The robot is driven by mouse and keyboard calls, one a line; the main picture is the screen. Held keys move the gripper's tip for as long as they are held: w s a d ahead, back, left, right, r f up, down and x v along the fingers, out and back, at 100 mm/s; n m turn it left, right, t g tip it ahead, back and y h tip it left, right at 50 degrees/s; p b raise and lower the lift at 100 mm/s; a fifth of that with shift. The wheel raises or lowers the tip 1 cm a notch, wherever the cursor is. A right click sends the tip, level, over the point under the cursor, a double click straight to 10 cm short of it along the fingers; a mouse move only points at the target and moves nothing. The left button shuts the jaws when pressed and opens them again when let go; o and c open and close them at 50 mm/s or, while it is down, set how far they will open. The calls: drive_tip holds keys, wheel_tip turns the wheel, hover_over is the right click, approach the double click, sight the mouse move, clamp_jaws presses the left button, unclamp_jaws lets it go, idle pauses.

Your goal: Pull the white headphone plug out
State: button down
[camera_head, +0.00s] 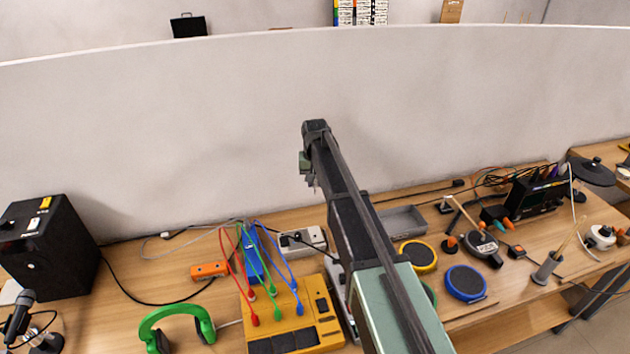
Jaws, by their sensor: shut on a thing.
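My gripper (312,183) is small and dark at the far end of my arm, high in front of the pale wall. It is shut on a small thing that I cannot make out. Green headphones (178,312) lie at the front left of the table. A pale lead (229,323) runs from beside them to the left side of the yellow device (293,327). I cannot clearly make out a white headphone plug; the lead's end is too small to tell. My arm hides part of the table right of the yellow device.
Red, green and blue leads (284,262) arch over the yellow device. A white socket strip (303,241) lies behind it, and an orange box (209,270) to its left. A black speaker (48,245) stands far left. Round yellow (418,256) and blue (466,282) pads lie right of my arm.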

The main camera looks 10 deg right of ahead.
drive_tip(key=shift+r+p, duration=0.95)
drive_tip(key=shift+r, duration=0.2)
wheel_tip(320, 180, up, 3)
drive_tip(key=p, duration=0.3)
drive_tip(key=shift+r, duration=0.1)
